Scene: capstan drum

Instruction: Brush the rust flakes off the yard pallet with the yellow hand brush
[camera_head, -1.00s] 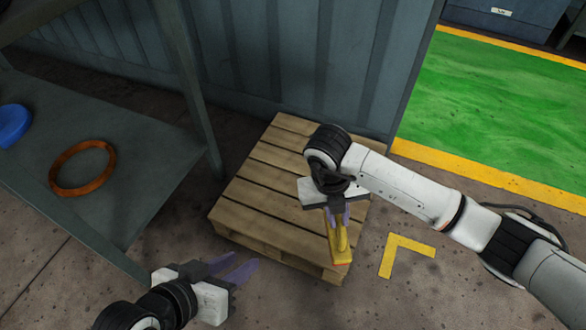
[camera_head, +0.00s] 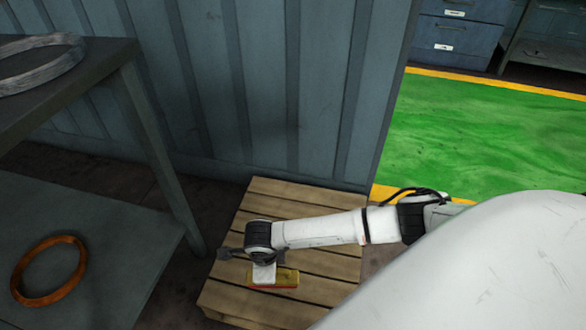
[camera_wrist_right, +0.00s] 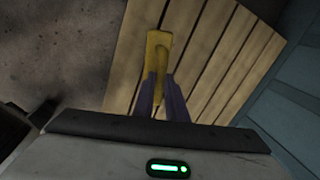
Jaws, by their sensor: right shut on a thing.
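The wooden yard pallet (camera_head: 310,200) lies on the floor in front of a corrugated blue-grey wall. My right gripper (camera_head: 266,274) is over the pallet's left front part and is shut on the yellow hand brush (camera_head: 287,278). In the right wrist view the two purple fingers (camera_wrist_right: 164,100) close around the brush handle, and the brush (camera_wrist_right: 157,50) extends away over the slats of the pallet (camera_wrist_right: 222,55). I cannot tell whether the bristles touch the wood. No rust flakes can be made out on the pallet. My left gripper is out of view.
A grey metal shelf rack (camera_head: 130,225) stands at left, close to the pallet. It holds an orange-brown ring (camera_head: 20,292) below and a grey wire coil (camera_head: 60,62) above. Blue drawers (camera_head: 450,38) stand at the back right, beyond a green floor area (camera_head: 480,130).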

